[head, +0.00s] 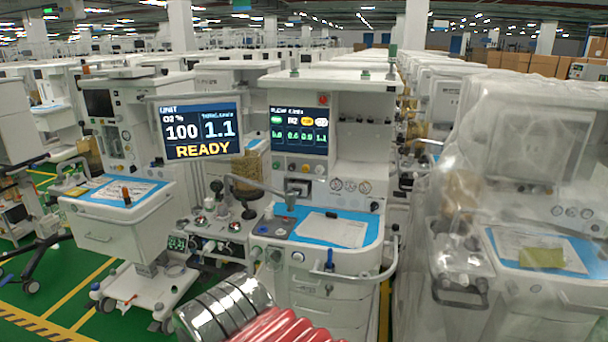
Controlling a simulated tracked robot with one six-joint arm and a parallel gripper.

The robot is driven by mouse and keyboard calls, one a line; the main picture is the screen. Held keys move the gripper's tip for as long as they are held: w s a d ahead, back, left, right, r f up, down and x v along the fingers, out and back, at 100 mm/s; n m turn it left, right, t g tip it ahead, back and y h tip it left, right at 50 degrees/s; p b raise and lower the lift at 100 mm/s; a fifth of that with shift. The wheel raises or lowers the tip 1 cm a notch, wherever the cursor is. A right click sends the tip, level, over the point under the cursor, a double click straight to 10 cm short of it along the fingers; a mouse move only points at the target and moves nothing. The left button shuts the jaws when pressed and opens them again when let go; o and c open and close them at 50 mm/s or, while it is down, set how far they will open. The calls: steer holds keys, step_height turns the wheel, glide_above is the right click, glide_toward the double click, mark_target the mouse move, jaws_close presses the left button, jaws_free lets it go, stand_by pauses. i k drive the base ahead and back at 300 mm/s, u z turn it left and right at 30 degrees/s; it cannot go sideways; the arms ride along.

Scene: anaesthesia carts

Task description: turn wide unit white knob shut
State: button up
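The wide unit (335,262) stands in the middle of the head view, a white cart with a blue worktop and two lit screens. Small knobs and gauges sit on its lower left panel (215,232), with light and dark caps. A pale round knob (298,256) shows on its front edge. I cannot tell which of these is the task's white knob, or how far any knob is turned. I cannot make out my gripper's fingers in this view.
A grey bent arm (250,187) reaches over the worktop. A white clipboard (330,229) lies there, and a rail handle (392,262) juts out at right. A plastic-wrapped cart (500,200) stands close on the right. Another cart (118,228) stands left.

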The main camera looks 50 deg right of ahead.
mark_target(319, 170)
steer(key=u, duration=0.1)
steer(key=i, duration=1)
steer(key=z, duration=0.05)
